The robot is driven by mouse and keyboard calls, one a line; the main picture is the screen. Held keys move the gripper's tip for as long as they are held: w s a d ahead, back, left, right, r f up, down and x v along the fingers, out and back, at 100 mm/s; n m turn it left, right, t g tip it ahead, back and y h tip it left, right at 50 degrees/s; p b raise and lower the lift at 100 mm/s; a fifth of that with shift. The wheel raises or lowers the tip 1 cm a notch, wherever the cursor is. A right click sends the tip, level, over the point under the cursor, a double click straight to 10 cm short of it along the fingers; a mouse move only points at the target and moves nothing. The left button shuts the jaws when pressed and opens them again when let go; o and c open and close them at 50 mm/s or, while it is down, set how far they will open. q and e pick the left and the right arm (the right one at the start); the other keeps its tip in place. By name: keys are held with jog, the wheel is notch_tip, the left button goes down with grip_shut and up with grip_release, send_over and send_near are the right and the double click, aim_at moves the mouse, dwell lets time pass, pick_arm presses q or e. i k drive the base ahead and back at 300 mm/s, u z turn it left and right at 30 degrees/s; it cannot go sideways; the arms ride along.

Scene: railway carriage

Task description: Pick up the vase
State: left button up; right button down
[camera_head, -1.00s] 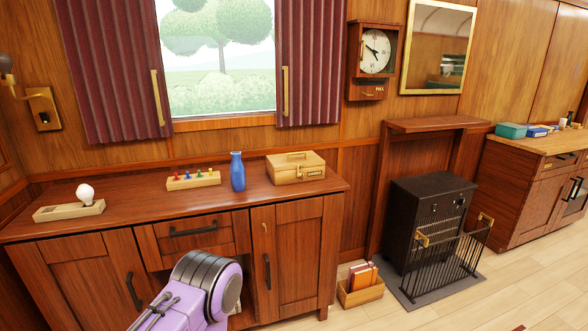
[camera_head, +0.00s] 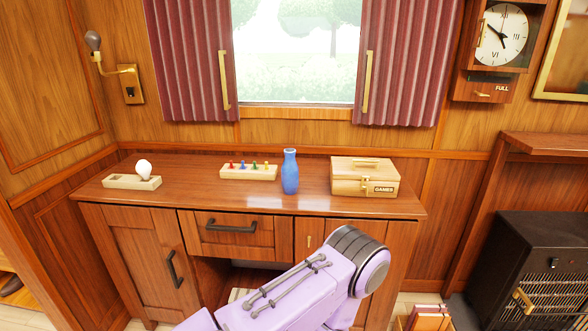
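A purple link of my own arm shows at the bottom of the view, in front of the cabinet and below the vase. Neither of my grippers is in view, and nothing touches the vase.
On the cabinet are a pegged wooden board (camera_head: 248,172), a light bulb in a holder (camera_head: 132,182) and a wooden box labelled GAMES (camera_head: 364,177). A black heater (camera_head: 535,262) stands at the right. A wall lamp (camera_head: 128,85) is at the left.

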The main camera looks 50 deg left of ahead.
aim_at(289, 169)
jog(key=u, duration=0.5)
jog(key=i, duration=0.65)
jog(key=u, duration=0.65)
